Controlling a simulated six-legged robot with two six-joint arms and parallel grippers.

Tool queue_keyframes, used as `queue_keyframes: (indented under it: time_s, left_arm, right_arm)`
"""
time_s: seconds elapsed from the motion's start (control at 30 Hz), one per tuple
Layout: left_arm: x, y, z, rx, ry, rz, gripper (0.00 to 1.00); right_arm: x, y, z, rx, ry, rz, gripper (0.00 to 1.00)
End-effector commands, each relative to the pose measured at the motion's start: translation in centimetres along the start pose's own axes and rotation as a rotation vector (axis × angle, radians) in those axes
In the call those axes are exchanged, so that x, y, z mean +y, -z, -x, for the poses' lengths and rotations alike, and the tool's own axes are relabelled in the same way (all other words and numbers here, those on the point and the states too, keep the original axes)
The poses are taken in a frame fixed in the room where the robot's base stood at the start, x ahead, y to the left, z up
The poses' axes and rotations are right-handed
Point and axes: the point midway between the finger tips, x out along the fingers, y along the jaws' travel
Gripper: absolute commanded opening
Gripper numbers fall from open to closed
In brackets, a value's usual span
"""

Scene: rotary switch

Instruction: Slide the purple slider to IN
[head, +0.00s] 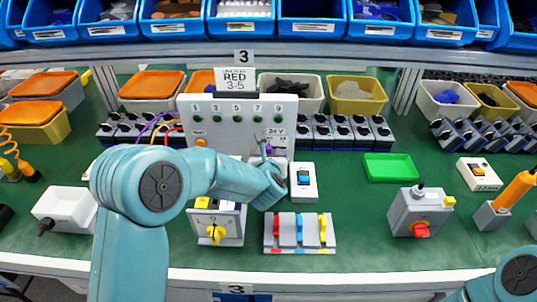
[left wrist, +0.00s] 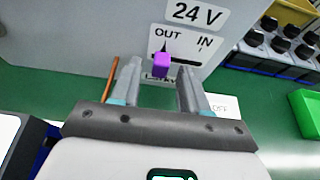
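The purple slider (left wrist: 160,63) sits on the face of the grey panel (left wrist: 90,30), below the "24 V" label, in the left wrist view. It is at the OUT side of its slot, with the IN mark to its right. My left gripper (left wrist: 158,82) is open, with one finger on each side of the slider and a gap to both. Whether the tips reach past it is hard to tell. In the head view my left gripper (head: 264,158) is at the panel's lower right and largely hides the slider. My right gripper is out of view.
On the green bench stand a blue-button box (head: 303,182), a plate with red, blue and yellow switches (head: 299,247), a yellow-knob box (head: 216,222) and a red-knob box (head: 420,212). A green tray (head: 391,167) lies to the right. Dark module rows flank the panel.

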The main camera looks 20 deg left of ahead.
Motion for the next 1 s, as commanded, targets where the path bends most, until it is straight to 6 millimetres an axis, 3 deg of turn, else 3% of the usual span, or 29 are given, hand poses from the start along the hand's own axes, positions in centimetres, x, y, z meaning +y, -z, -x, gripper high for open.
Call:
queue_keyframes:
  time_s: [0.03,0.13,0.33,0.6,0.9,0.93,1.0]
  left_arm:
    - [0.0,0.0,0.0,0.000,0.000,0.000,0.32]
    - [0.0,0.0,0.0,0.000,0.000,0.000,0.00]
    - [-0.4,0.1,0.0,-0.001,0.001,0.001,0.00]
    - [-4.3,0.0,0.0,-0.003,0.002,0.002,0.00]
    - [-4.6,-0.1,0.1,-0.001,0.005,0.000,0.00]
    - [-4.6,-0.1,0.1,-0.002,0.005,-0.001,0.25]
    - [-4.6,-0.1,0.1,-0.002,0.005,-0.001,0.45]
  right_arm:
    - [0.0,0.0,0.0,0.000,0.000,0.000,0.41]
    - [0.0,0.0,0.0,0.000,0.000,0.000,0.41]
    - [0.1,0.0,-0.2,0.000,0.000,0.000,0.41]
    - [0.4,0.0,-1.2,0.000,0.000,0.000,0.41]
    - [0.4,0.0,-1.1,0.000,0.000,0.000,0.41]
    - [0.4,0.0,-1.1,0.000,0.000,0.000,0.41]
    - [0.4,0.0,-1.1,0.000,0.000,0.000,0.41]
